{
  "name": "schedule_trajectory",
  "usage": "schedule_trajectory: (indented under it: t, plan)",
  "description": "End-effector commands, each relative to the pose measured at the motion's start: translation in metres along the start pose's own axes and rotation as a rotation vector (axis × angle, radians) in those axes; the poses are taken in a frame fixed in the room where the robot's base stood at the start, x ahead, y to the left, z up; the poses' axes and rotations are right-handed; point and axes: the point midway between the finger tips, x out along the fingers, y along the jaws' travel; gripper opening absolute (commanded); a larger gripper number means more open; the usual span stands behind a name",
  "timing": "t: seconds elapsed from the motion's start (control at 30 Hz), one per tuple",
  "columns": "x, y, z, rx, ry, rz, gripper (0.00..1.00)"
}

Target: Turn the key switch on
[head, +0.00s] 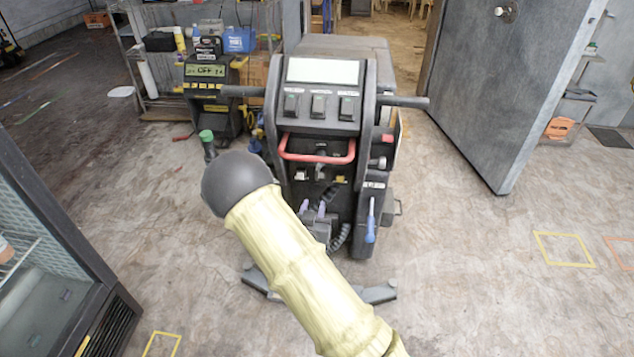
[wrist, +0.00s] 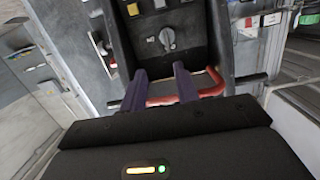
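A dark wheeled machine (head: 330,115) with an upright control panel stands in front of me. In the wrist view, a grey round switch with a raised grip (wrist: 168,38) sits on the dark panel; it looks like the key switch. It is hard to make out in the head view. A red handle bar (head: 317,157) crosses the panel and also shows behind my fingers in the wrist view (wrist: 211,88). My gripper (head: 313,205) is below this bar in the head view. Its two purple fingers (wrist: 160,70) are apart with nothing between them, short of the switch.
Three rocker switches (head: 318,106) sit above the red bar. A blue-handled tool (head: 371,226) hangs at the machine's right side. A large grey door (head: 505,85) stands open at right. A glass-fronted cabinet (head: 50,270) is at left.

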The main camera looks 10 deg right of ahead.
Motion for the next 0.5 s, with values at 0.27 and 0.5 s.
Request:
schedule_trajectory:
  t: [0.27,0.5]
  plan:
    - [-0.0033,-0.0113,0.0091,-0.031,0.145,-0.031,0.31]
    - [-0.0027,-0.0109,0.0088,-0.03,0.142,-0.03,0.31]
